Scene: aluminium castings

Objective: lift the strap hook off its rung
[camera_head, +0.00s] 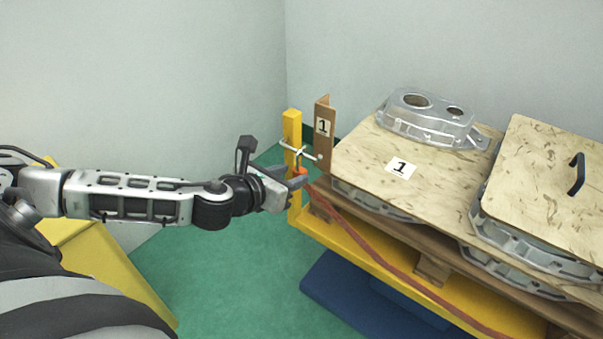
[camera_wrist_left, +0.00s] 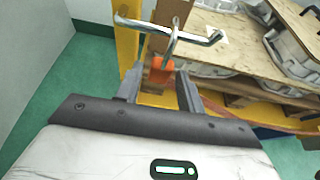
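The strap hook is a metal hook with an orange part (camera_head: 301,171), also seen in the left wrist view (camera_wrist_left: 160,70). Its metal loop hangs over the steel rung (camera_head: 301,153) on the yellow post; the rung also crosses the top of the left wrist view (camera_wrist_left: 200,39). A red-brown strap (camera_head: 400,268) runs from near the hook down to the right. My left gripper (camera_head: 297,183) is just below the rung. In the left wrist view its fingers (camera_wrist_left: 160,87) stand apart on either side of the orange part, with visible gaps. My right gripper is not in view.
The yellow post (camera_head: 292,128) and a brown angle post (camera_head: 323,130) stand close by the hook. Right of them, a wooden board (camera_head: 372,150) bears an aluminium casting (camera_head: 428,118). Another board with a black handle (camera_head: 577,174) lies further right. Green floor (camera_head: 215,270) is clear below my arm.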

